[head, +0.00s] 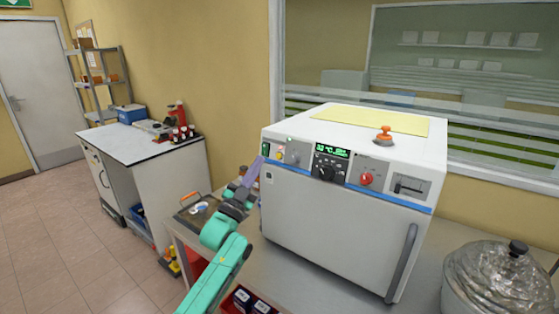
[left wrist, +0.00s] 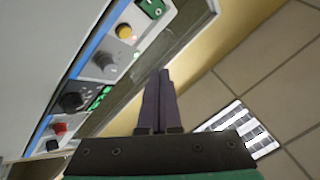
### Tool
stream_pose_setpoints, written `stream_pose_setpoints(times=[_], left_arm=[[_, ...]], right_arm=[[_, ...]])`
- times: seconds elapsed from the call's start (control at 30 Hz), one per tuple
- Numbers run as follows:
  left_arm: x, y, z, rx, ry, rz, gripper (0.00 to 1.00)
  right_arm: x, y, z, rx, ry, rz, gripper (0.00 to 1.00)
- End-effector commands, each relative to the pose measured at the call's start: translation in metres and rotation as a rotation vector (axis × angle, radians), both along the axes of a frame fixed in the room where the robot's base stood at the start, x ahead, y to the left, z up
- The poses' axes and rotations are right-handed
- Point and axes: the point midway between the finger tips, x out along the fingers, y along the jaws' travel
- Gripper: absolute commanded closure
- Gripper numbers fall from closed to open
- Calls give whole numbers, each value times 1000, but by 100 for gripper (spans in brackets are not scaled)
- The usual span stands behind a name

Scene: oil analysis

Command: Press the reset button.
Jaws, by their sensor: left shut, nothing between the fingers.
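A white machine (head: 340,232) with a blue-edged control panel stands on the bench. Its panel carries a green switch (head: 265,150), a yellow button (head: 280,154), a grey knob, a black dial (head: 326,172) and a red button (head: 366,179). No label I can read says which is the reset button. My left gripper (head: 256,167) is shut and empty, its purple fingers pointing up at the panel's left end. In the left wrist view the shut fingers (left wrist: 163,73) lie beside the panel, apart from the yellow button (left wrist: 124,31) and grey knob (left wrist: 104,62). My right gripper is out of view.
A foil-like covered vessel (head: 497,280) with a black knob stands at the right. A white side counter (head: 133,144) stands at the left. Floor is open at far left.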

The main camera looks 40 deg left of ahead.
Motion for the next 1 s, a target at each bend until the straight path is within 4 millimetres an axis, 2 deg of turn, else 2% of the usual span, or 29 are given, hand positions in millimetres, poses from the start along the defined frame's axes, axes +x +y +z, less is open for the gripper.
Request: stream_pose_setpoints(times=[0.1, 0.4, 0.57, 1.0], left_arm=[[18, 1, -8, 1, -4, 0, 100], [55, 2, -16, 0, -1, 1, 100], [62, 1, -14, 1, 0, 1, 100], [62, 1, -13, 1, 1, 0, 100]], right_arm=[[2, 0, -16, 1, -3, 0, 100], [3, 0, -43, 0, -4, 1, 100], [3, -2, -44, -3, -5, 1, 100], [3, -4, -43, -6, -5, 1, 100]])
